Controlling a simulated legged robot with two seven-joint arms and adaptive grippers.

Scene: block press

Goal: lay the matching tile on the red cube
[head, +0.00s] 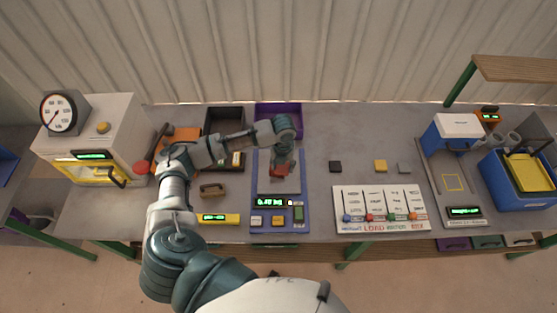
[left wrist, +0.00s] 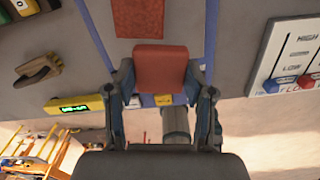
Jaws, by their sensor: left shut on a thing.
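My left gripper (left wrist: 160,92) is shut on a smooth red block-like piece (left wrist: 160,68), held between both fingers. In the head view, the left gripper (head: 283,160) is over the blue-framed station with a grey plate (head: 268,185), and red (head: 279,171) shows under it. A second, speckled red flat face (left wrist: 139,18) lies beyond the held piece in the left wrist view, apart from it in the picture. I cannot tell the height of the held piece, nor which red thing is cube or tile. My right gripper is out of view.
Black (head: 335,166), yellow (head: 380,166) and grey (head: 404,168) pieces lie to the right, behind a white slider panel (head: 380,196). A green-lit display (head: 270,202) is at the station's front. A purple tray (head: 278,107) and a dark tray (head: 224,118) stand behind.

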